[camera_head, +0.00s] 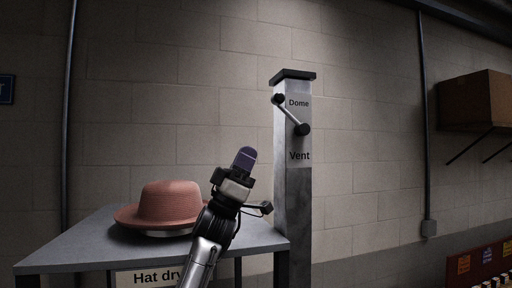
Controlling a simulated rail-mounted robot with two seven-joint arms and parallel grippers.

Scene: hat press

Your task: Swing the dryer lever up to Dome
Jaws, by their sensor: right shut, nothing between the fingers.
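The dryer lever (290,114) is a grey bar with a black round end at each tip, on the upper front of a grey post. It slants from upper left, beside the word Dome (299,103), down to lower right, just above the word Vent (299,156). I cannot tell which end is the pivot. My right gripper (246,157) is shut and empty, its purple-dark fingers pointing up. In the picture it is left of the post and below the lever, apart from the lever. My left gripper is not in view.
A pink hat (168,205) sits on a pale round base on a grey table (72,245) at left. The post (297,215) stands by the table's right end. A brown box (478,100) is on a wall bracket at right.

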